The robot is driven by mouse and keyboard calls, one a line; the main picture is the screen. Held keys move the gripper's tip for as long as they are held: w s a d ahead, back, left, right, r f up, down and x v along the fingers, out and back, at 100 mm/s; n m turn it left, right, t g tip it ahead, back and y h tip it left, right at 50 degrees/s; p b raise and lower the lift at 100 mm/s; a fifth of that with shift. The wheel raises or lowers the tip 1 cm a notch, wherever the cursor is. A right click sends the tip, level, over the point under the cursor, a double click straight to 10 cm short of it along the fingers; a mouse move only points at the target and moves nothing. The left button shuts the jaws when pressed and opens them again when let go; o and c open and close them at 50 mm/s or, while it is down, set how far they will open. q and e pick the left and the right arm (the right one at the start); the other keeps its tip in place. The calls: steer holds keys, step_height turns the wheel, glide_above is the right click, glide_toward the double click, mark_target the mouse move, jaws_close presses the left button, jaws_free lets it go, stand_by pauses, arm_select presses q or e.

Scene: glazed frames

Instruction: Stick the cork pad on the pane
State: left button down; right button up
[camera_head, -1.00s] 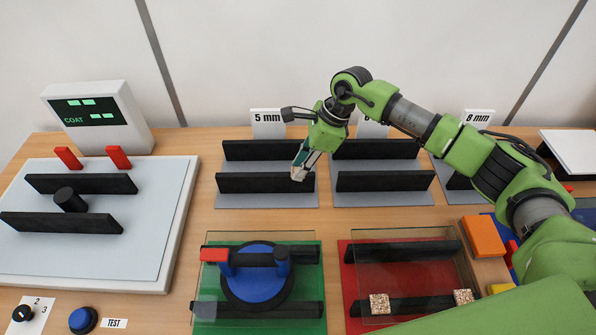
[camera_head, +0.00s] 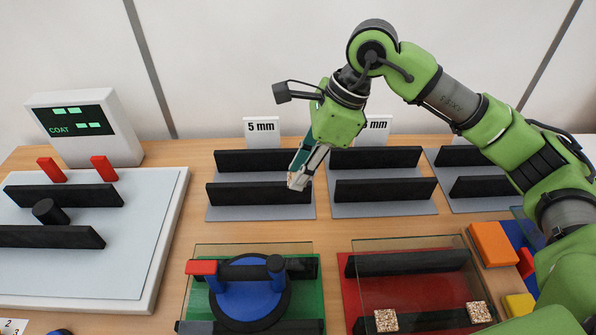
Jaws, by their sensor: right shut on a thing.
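A glass pane (camera_head: 432,290) lies over the black bars on the red mat (camera_head: 352,290). Two speckled cork pads sit at its near edge, a left one (camera_head: 386,320) and a right one (camera_head: 479,311). My right gripper (camera_head: 298,180) is above the front right end of the 5 mm rack (camera_head: 262,206), pointing down. It is shut on a small pale piece (camera_head: 297,185) at its fingertips, which looks like a cork pad; the fingers hide most of it. My left gripper is out of view.
Another pane (camera_head: 200,310) on the green mat (camera_head: 310,300) carries a blue suction lifter (camera_head: 243,300) with a red lever. A white station with black bars (camera_head: 150,260) and a COAT display (camera_head: 78,122) stands left. Orange (camera_head: 492,244) and yellow (camera_head: 519,305) blocks lie right.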

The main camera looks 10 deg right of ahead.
steer(key=s+r, duration=0.4)
steer(key=r, duration=0.2)
steer(key=shift+s+a+p, duration=0.3)
steer(key=shift+s+a, duration=0.05)
stand_by(0.5)
